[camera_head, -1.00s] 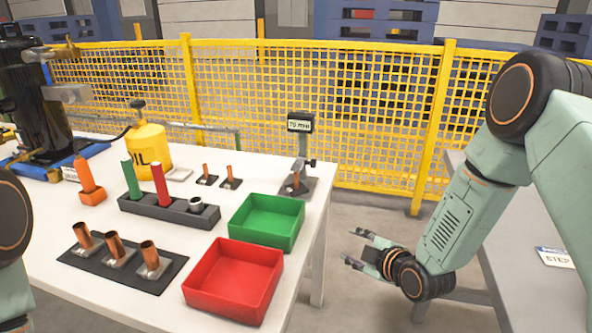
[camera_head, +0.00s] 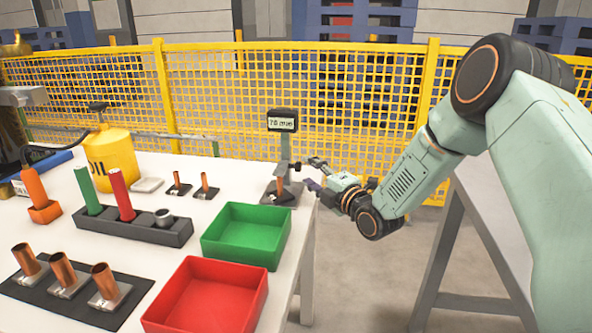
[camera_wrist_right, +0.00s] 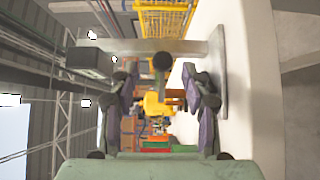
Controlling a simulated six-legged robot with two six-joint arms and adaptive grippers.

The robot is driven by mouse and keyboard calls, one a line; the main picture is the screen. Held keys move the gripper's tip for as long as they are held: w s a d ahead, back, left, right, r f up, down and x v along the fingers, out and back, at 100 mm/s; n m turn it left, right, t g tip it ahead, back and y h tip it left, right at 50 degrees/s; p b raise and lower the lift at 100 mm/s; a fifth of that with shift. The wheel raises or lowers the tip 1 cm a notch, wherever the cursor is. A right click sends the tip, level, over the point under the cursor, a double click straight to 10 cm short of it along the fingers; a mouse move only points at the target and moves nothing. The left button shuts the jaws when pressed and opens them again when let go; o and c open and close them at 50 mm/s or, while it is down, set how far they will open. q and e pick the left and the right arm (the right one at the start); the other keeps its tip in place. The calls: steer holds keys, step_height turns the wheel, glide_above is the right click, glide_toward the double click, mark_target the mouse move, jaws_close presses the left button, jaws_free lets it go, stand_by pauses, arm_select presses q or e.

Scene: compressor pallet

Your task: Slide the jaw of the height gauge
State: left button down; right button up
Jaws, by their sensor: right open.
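The height gauge (camera_head: 283,147) stands upright at the right back corner of the white table, with a dark display on top reading about 76 mm. Its jaw (camera_head: 294,166) sits low on the column, just above a small copper piece (camera_head: 280,184) on the grey base. My right gripper (camera_head: 314,174) is open just right of the gauge, fingertips toward it. In the right wrist view, the column crosses sideways beyond the parted fingers (camera_wrist_right: 166,95), and a dark round knob (camera_wrist_right: 161,62) lies between them, not gripped. My left gripper is out of view.
A green tray (camera_head: 214,251) and a red tray (camera_head: 160,324) sit on the table's right side. Copper tubes on plates, a block with red and green handles (camera_head: 145,226) and a yellow oil can (camera_head: 112,152) stand left. Yellow mesh fence (camera_head: 375,110) runs behind.

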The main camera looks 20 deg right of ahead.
mark_target(299, 166)
steer(key=w, duration=0.1)
steer(key=w+b, duration=0.1)
steer(key=w, duration=0.1)
steer(key=w+a, duration=0.1)
steer(key=shift+w+f, duration=0.15)
steer(key=shift+f, duration=0.2)
steer(key=shift+w+d+r+b, duration=0.1)
steer(key=shift+w+r+b, duration=0.1)
steer(key=shift+w+b, duration=0.15)
steer(key=shift+w+a, duration=0.2)
steer(key=shift+w, duration=0.05)
steer(key=shift+d, duration=0.1)
steer(key=shift+c, duration=1)
jaws_close()
